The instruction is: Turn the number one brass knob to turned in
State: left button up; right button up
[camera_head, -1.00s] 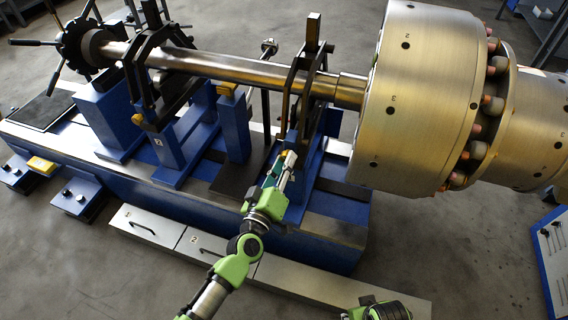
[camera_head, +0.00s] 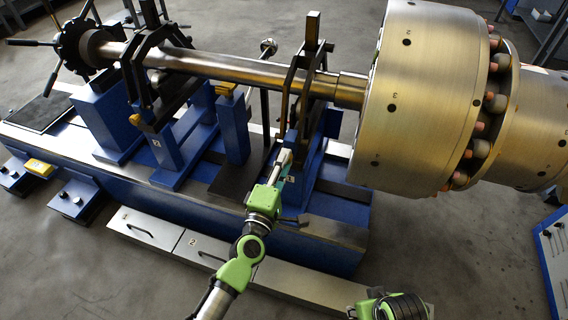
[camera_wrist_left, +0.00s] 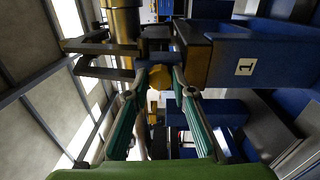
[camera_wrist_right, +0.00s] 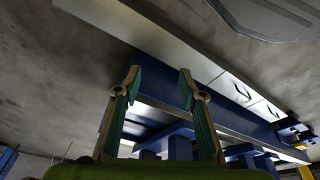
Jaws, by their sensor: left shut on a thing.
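The number one brass knob (camera_wrist_left: 155,79) shows in the left wrist view between the fingers of my left gripper (camera_wrist_left: 160,72), which is shut on it. The blue support block with the "1" label (camera_wrist_left: 245,67) is just to the right there. In the head view my left gripper (camera_head: 284,159) reaches the front of the number one support (camera_head: 308,150), below the shaft, and hides the knob. My right gripper (camera_wrist_right: 160,76) is open and empty, away from the supports; only its wrist shows at the bottom of the head view.
The steel shaft (camera_head: 230,69) runs from the supports to the large brass-coloured rotor (camera_head: 415,100) at the right. The number two support (camera_head: 168,150) stands to the left. Open floor lies in front.

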pick_arm(q)
jog(key=shift+n, duration=0.6)
jog(key=o, duration=1.1)
jog(key=shift+s, duration=0.1)
jog(key=v, duration=1.2)
